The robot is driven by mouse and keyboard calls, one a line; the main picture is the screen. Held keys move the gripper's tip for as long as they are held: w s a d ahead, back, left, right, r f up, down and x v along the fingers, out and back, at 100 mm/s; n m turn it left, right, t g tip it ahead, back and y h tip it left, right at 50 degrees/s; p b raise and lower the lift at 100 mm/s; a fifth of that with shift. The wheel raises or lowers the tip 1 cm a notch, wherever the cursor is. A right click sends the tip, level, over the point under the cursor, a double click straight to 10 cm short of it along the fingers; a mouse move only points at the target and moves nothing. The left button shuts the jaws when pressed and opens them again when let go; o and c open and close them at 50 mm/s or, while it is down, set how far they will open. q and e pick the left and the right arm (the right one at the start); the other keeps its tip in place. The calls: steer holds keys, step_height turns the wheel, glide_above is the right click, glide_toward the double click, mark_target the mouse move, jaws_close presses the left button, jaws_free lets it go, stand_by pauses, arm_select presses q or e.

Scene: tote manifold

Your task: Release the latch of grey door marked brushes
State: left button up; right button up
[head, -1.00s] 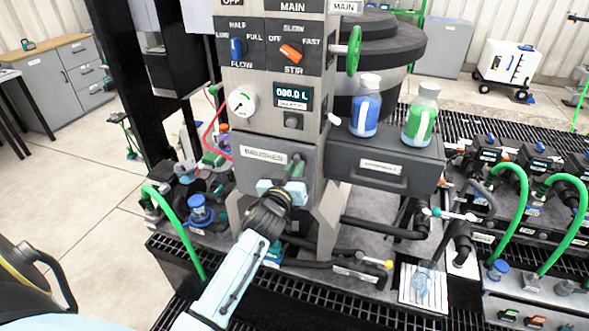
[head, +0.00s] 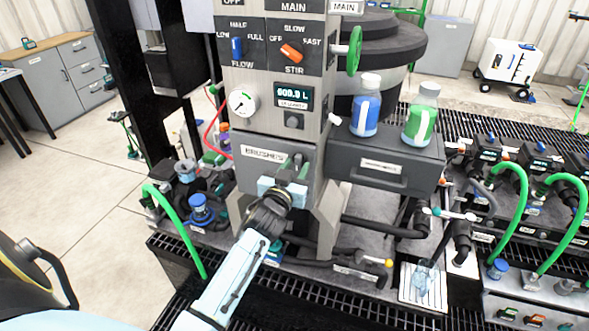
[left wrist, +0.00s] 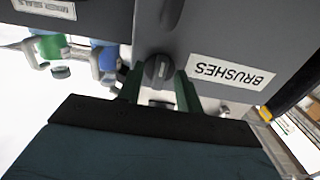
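The grey door (head: 245,170) marked BRUSHES is the front panel low on the grey column in the head view. It looks shut. Its white label also shows upside down in the left wrist view (left wrist: 231,72). The latch is a dark round knob (left wrist: 159,70) with a ridge, beside the label; in the head view my fingers mostly hide it. My left gripper (head: 293,170) is at the door's right part. In the left wrist view its green fingers (left wrist: 159,90) stand apart, one on each side of the knob, with narrow gaps. My right gripper is not in view.
A grey drawer box (head: 385,165) juts out right of the door, carrying a blue bottle (head: 366,112) and a green bottle (head: 420,122). A green hose (head: 178,230) rises at the left. Black pipes (head: 385,228) run below right.

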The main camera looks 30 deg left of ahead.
arm_select(q)
steer(key=shift+s, duration=0.1)
steer(key=b+v, duration=0.1)
steer(key=v, duration=1.2)
steer(key=shift+s, duration=0.1)
steer(key=s+d+f+m+g+h+b, duration=0.1)
steer(key=s+d+f+g+b, duration=0.15)
steer(key=f, duration=1.15)
steer(key=s+d+f+m+g+h+b, duration=0.1)
steer(key=s+d+f+g+h+b, duration=0.2)
steer(key=f, duration=1)
steer(key=s+d+f+m+g+b, duration=0.1)
steer(key=s+d+f+g, duration=0.3)
steer(key=f, duration=1)
steer(key=s+a+f+m+g+b, duration=0.1)
steer(key=s+f+g+b, duration=0.1)
steer(key=s+f, duration=0.8)
steer(key=s+a+f+m+g+b, duration=0.1)
steer(key=s+f+g, duration=0.4)
steer(key=s+f, duration=0.6)
steer(key=s+a+b, duration=0.1)
steer(key=s+b, duration=0.1)
steer(key=s, duration=0.6)
steer(key=shift+s+a+f, duration=0.2)
steer(key=shift+s+a, duration=0.05)
steer(key=shift+s, duration=0.05)
